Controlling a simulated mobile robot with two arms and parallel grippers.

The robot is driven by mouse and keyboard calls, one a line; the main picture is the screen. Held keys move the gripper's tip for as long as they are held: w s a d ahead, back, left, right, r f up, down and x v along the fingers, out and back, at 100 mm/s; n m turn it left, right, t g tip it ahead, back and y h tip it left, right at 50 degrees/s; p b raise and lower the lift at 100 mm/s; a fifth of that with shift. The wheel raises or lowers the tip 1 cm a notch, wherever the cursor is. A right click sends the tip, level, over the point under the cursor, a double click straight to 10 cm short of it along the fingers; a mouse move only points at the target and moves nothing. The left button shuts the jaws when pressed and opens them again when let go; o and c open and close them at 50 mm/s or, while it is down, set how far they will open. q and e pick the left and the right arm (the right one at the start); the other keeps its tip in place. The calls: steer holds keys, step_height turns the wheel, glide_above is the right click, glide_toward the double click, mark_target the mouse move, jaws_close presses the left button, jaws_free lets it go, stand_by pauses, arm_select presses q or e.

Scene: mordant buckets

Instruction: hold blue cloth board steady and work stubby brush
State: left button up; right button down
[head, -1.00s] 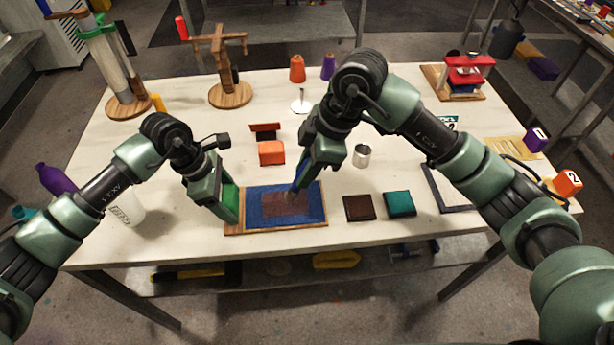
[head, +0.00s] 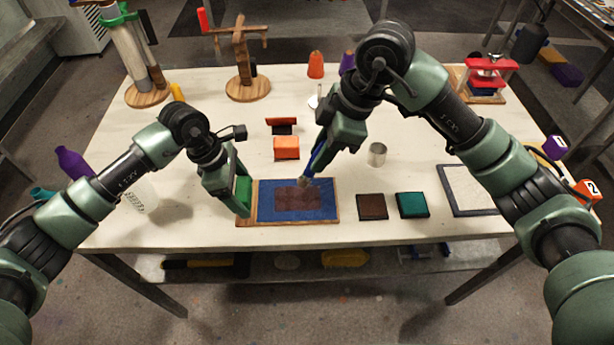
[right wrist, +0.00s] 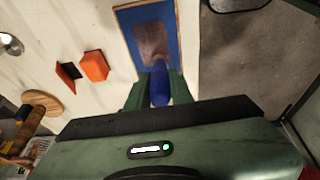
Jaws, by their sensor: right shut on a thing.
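The blue cloth board (head: 265,212) lies on the table's front half. It is blue cloth in a wooden frame with a dark brown patch in its middle, and it also shows in the right wrist view (right wrist: 128,18). My left gripper (head: 242,200) is at the board's left end, its green pad against or just over the edge; whether its jaws are closed on the board cannot be seen. My right gripper (head: 338,145) is shut on the stubby brush (head: 318,157), blue-handled and tilted. Its tip is over the patch's far part; contact is unclear. The right wrist view shows the handle (right wrist: 160,88) between the fingers.
A brown pad (head: 372,207) and a teal pad (head: 412,205) lie right of the board. An orange block (head: 286,148) stands behind it, a metal cup (head: 377,154) behind right. A framed panel (head: 470,190) lies further right. Table front edge is close.

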arm_select(q)
steer(key=shift+o, duration=0.8)
steer(key=v, duration=1.2)
